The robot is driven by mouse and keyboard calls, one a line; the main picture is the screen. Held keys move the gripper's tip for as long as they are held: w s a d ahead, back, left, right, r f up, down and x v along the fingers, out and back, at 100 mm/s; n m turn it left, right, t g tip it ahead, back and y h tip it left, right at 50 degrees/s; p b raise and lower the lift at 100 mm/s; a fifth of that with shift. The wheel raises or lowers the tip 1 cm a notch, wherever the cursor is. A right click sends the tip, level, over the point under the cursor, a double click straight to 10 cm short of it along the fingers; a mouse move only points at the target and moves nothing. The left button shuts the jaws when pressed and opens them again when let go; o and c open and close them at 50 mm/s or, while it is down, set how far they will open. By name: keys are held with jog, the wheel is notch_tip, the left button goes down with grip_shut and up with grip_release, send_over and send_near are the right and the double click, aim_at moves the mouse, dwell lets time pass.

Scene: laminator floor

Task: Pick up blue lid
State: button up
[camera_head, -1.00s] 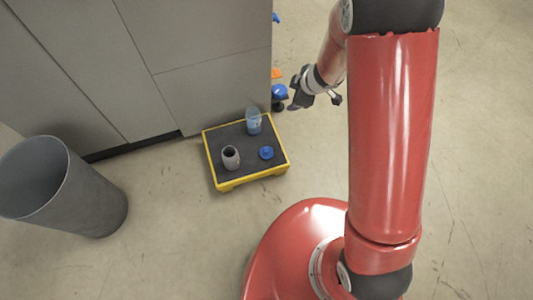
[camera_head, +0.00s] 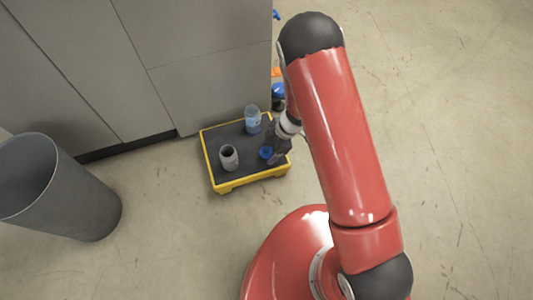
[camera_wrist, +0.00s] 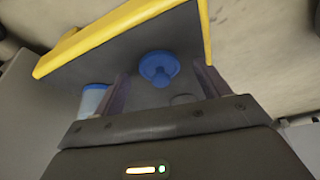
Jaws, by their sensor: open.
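The blue lid (camera_head: 266,153) lies on the dark top of a low yellow-edged platform (camera_head: 228,188), on its right part. In the wrist view the round blue lid (camera_wrist: 158,68), with a raised knob, shows ahead of my gripper, between the lines of its two fingers. My gripper (camera_head: 279,150) is over the platform's right side, close beside the lid in the head view. In the wrist view my gripper (camera_wrist: 160,92) is open with nothing between the fingers. The exact height above the lid cannot be told.
A grey cup (camera_head: 229,158) stands left of the lid on the platform. A clear blue bottle (camera_head: 252,120) stands at its back. A grey bin (camera_head: 60,190) is at left, and a grey cabinet (camera_head: 210,90) stands behind. Open floor lies right.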

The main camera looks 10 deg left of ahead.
jog(key=shift+a+f, duration=0.15)
jog(key=shift+f, duration=0.15)
jog(key=c, duration=1)
jog(key=shift+r, duration=0.2)
jog(key=shift+c, duration=0.2)
